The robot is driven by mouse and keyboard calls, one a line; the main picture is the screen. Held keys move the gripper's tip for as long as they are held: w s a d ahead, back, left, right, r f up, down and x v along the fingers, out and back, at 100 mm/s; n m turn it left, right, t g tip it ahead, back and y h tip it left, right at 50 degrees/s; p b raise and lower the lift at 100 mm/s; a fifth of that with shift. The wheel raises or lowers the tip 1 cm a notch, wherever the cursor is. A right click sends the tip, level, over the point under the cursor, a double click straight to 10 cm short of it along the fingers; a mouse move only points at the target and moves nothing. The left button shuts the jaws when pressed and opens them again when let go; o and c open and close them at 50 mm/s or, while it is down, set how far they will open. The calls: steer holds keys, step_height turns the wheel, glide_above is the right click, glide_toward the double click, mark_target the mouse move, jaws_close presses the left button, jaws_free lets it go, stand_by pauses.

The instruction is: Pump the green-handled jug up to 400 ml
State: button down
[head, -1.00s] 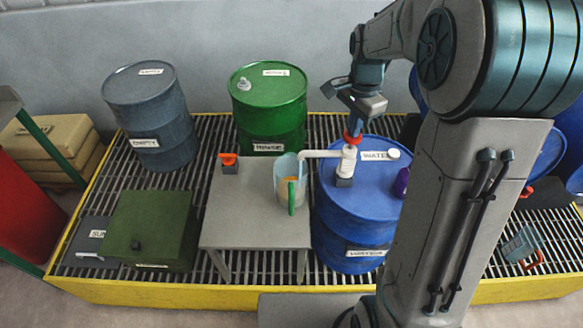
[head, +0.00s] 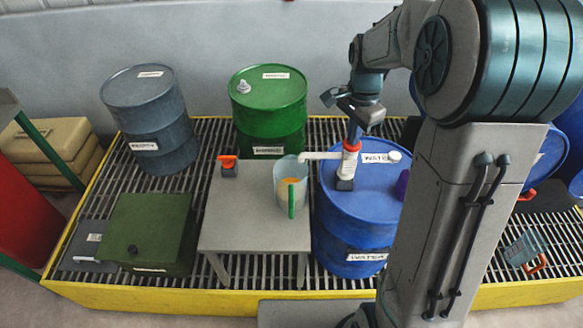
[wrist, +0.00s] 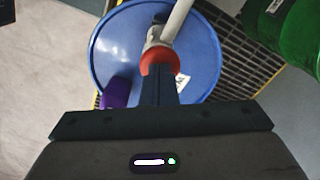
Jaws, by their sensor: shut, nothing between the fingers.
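The green-handled jug (head: 283,171) stands upright on the grey table, its green handle (head: 291,203) facing the front. It is clear, with some orange-yellow colour inside; I cannot read its level. A white hand pump (head: 347,166) with a red top (head: 351,146) stands on the blue WATER drum (head: 335,213). Its white spout (head: 318,155) reaches left over the jug's mouth. My gripper (head: 353,132) is shut and points down, its fingertips on or just above the red top. In the wrist view the fingers (wrist: 159,88) meet the red top (wrist: 160,58).
A green drum (head: 268,110) and a grey-blue drum (head: 150,115) stand behind on the grating. A green box (head: 148,232) is at the left. A purple item (head: 402,184) sits on the blue drum. A red-handled jug (head: 524,248) is at the right.

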steer(key=shift+r+p, duration=1.45)
steer(key=shift+r, duration=0.65)
steer(key=shift+f, duration=0.2)
steer(key=shift+f+b, duration=1.7)
steer(key=shift+f, duration=0.5)
steer(key=shift+r, duration=0.1)
steer(key=shift+r+p, duration=1.85)
steer(key=shift+r, duration=0.45)
steer(key=shift+f, duration=0.15)
